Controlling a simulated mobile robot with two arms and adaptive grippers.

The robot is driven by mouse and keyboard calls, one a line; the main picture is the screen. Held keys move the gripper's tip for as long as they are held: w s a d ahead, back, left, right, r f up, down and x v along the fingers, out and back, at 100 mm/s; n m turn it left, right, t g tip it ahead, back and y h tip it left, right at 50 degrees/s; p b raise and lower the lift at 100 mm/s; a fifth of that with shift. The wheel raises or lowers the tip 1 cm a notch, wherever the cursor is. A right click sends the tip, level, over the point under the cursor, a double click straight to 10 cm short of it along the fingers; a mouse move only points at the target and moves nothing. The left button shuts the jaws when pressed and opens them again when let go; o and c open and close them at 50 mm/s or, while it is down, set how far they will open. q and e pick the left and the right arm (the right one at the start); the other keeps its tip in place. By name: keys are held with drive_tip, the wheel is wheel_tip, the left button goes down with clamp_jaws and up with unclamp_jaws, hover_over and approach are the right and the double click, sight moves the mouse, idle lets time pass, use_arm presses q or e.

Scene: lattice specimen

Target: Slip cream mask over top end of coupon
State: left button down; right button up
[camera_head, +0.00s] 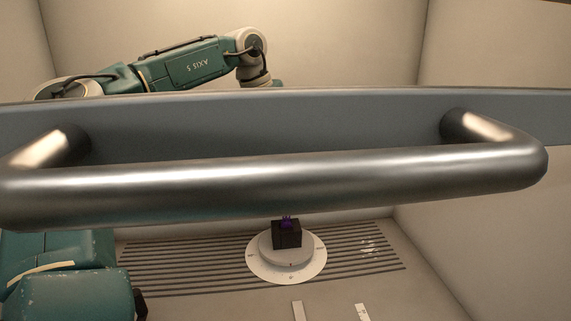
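A small purple piece (287,222), perhaps the coupon, stands in the top of a black block (287,238). Its fine shape is too small to tell, and the handle bar is close above it in the picture. The block sits on a round white stand (262,268). I cannot make out a cream mask. Neither of my grippers shows in the head view.
A thick metal handle (270,184) on a grey panel (270,125) crosses the whole view and hides much behind it. A dark striped area (190,268) surrounds the stand. Two pale strips, a left one (298,310) and a right one (362,312), lie in front.

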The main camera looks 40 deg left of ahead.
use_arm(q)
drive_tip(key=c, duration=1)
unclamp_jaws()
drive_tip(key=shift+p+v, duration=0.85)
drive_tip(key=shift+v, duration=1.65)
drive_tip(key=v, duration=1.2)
